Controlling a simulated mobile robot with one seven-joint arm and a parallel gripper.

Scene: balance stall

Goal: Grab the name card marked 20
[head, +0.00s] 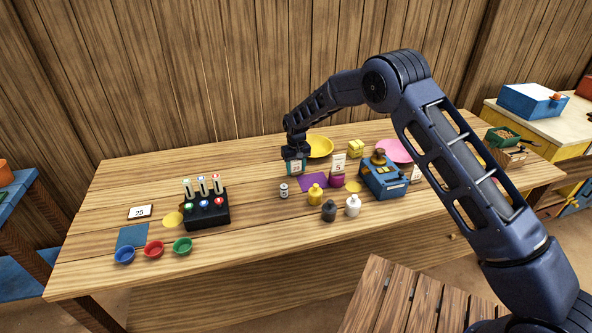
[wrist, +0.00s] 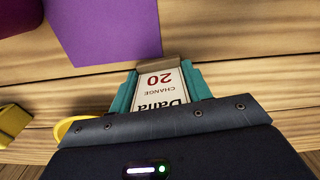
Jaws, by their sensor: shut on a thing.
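The name card (wrist: 160,82) marked 20 is white with red digits, the words "CHANGE" and "Dana", and a brown strip along one end. It is upside down in the wrist view, with teal showing along both its sides. The dark body of my gripper hides its lower part. My gripper (head: 296,158) is shut on this card. In the head view the card (head: 296,168) is small and teal-edged, below my gripper near the table's back. I cannot tell whether it touches the table.
A purple mat (head: 312,182) and a yellow plate (head: 320,146) lie close to my gripper. A card marked 5 (head: 339,162), a small can (head: 283,190), bottles (head: 315,194) and a blue machine (head: 384,180) stand nearby. The table's (head: 250,160) left back is clear.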

